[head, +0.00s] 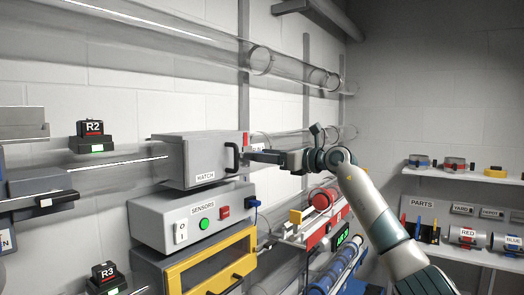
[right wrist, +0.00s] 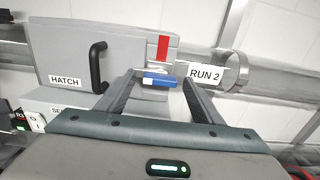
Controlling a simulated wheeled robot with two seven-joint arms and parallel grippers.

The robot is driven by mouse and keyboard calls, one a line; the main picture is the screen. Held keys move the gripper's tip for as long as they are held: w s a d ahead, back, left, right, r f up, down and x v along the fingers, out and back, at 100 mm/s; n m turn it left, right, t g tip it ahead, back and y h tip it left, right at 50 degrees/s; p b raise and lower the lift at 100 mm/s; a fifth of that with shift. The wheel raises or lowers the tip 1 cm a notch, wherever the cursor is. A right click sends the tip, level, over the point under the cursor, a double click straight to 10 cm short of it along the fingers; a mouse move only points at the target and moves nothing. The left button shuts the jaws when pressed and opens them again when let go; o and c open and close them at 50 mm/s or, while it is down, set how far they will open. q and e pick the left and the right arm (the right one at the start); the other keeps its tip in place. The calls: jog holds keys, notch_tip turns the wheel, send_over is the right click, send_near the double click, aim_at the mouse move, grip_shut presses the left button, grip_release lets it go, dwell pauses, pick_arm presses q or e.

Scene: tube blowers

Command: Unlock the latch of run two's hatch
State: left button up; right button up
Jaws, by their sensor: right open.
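The grey hatch box (head: 200,160), labelled HATCH, has a black handle (head: 232,157) on its front. It also fills the upper left of the right wrist view (right wrist: 75,50), with a RUN 2 label (right wrist: 205,73) to its right. A red stripe (right wrist: 162,48) marks its right end. A small blue piece (right wrist: 160,80), which looks like the latch, sits below the stripe. My right gripper (head: 250,155) is open at the hatch's right end. In the wrist view its fingertips (right wrist: 158,79) stand either side of the blue piece; contact cannot be told. My left gripper is not in view.
A grey SENSORS box (head: 195,215) with switches is directly below the hatch, above a yellow-framed box (head: 210,265). Clear tubes (head: 262,60) run along the wall. A red device (head: 320,205) is below my right arm. PARTS shelves (head: 465,255) stand at right.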

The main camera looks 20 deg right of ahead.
jog(key=shift+w+a, duration=0.1)
jog(key=c, duration=1)
jog(key=shift+c, duration=0.2)
jog(key=shift+n, duration=0.3)
jog(key=shift+n+b, duration=2.35)
jog(key=shift+n, duration=6.35)
jog(key=shift+f, duration=0.1)
